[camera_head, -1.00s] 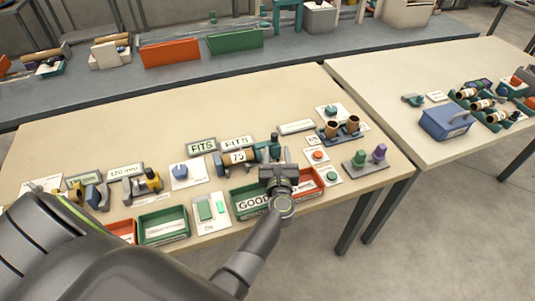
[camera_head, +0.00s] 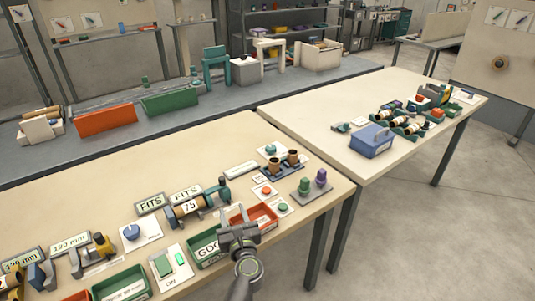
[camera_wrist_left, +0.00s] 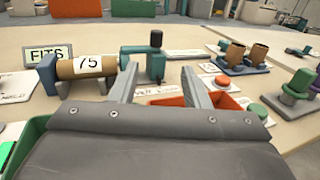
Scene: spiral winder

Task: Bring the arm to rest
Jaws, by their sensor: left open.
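My left gripper (camera_head: 237,222) is at the front edge of the near table (camera_head: 110,180), over the green GOOD bin (camera_head: 206,248) and the red bin (camera_head: 262,214). In the left wrist view its two grey fingers (camera_wrist_left: 160,85) stand apart with nothing between them. Beyond them is the spiral winder with a brown tube marked 75 (camera_wrist_left: 88,66), which also shows in the head view (camera_head: 188,208). The red bin lies partly behind the fingers in the wrist view. My right gripper is in neither view.
A stand with two brown cups (camera_head: 284,160), a stand with green and purple pegs (camera_head: 312,184) and red and green buttons lie right of the winder. A second table (camera_head: 310,115) at the right bears a blue box (camera_head: 371,140). The floor in front is clear.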

